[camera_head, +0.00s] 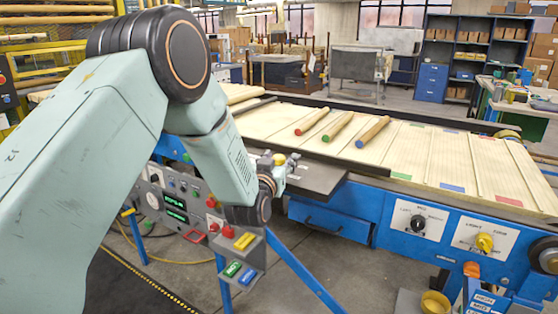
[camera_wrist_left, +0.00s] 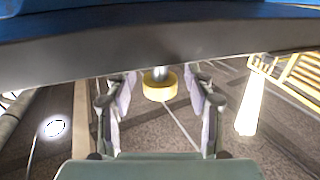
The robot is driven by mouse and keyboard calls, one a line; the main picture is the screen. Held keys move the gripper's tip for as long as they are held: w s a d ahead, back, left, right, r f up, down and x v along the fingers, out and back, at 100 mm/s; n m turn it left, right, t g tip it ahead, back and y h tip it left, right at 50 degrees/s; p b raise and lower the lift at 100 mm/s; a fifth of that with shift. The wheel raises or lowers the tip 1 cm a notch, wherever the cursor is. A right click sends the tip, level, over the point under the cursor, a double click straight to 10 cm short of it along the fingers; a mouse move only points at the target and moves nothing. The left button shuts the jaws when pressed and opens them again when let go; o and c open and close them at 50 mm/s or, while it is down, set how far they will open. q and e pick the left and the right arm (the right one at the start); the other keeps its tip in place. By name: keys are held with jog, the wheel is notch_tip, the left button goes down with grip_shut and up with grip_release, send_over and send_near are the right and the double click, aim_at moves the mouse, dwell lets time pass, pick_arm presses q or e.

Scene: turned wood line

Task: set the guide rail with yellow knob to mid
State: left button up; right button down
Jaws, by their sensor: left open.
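My left gripper (camera_head: 284,164) is beside the grey ledge at the table's near edge. In the left wrist view its two fingers (camera_wrist_left: 160,100) are spread apart with nothing gripped. A round yellow knob (camera_wrist_left: 158,88) on a short metal stem shows between the fingers there, under a dark edge; I cannot tell how deep it lies or whether a finger touches it. In the head view I do not clearly see that knob; my arm covers part of the bench front. A yellow dial knob (camera_head: 485,242) sits on a white panel at right. My right gripper is out of view.
Three wooden rods with red, green and blue ends lie on the slatted table (camera_head: 440,150). A control box (camera_head: 175,205) stands behind my arm. A black dial (camera_head: 418,222), a yellow cup (camera_head: 435,303) and an orange knob (camera_head: 472,269) are at front right. Blue struts cross below.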

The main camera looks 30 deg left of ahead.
pick_arm(q)
jog(key=shift+c, duration=0.2)
grip_shut()
dwell(0.3)
